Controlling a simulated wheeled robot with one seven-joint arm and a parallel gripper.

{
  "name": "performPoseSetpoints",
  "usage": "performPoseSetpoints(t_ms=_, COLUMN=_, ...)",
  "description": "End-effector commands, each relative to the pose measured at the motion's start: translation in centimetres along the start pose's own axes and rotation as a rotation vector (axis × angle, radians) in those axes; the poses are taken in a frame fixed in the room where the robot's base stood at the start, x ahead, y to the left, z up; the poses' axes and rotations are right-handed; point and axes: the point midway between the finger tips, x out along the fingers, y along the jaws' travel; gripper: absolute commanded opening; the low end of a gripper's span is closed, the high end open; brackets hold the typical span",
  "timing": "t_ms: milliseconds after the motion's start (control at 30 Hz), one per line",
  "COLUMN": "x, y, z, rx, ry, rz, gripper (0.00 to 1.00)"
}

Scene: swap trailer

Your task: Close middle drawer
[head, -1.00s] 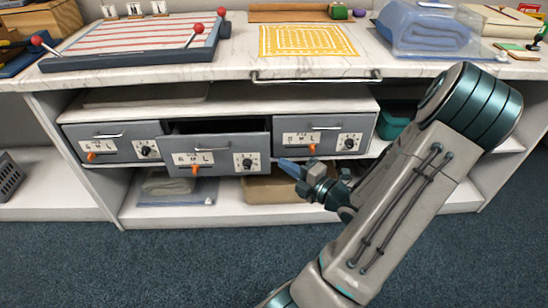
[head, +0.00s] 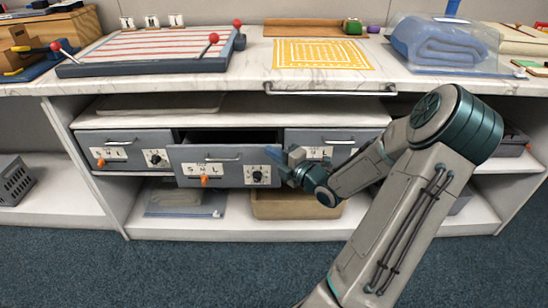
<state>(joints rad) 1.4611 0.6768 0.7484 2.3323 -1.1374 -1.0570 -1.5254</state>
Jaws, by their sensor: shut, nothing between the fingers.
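The middle drawer (head: 224,173) is grey-blue with a metal handle, a letter label, an orange knob and a black dial. It stands out in front of its two neighbours, with a dark opening above its front. The left drawer (head: 126,151) and the right drawer (head: 326,142) sit further back, and the right one is partly hidden by my arm. My gripper (head: 282,165) is shut and empty at the right end of the middle drawer's front. I cannot tell whether it touches the drawer.
The marble counter (head: 255,88) with a metal rail (head: 330,93) overhangs the drawers. Below them, a shelf holds a tan bin (head: 290,206) and a clear bag (head: 180,202). The carpet (head: 190,270) in front is clear.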

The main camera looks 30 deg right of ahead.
Motion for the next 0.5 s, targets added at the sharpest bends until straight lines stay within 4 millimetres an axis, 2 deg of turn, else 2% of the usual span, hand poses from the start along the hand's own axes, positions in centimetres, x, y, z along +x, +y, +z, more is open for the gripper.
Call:
performPoseSetpoints(t_ms=267, x=0.3, y=-0.1, z=0.3, rx=-0.001, ry=0.0, rz=0.0, gripper=0.0)
performPoseSetpoints(t_ms=500, x=3.5, y=-0.3, z=3.4, rx=-0.004, ry=0.001, rz=0.002, gripper=0.0)
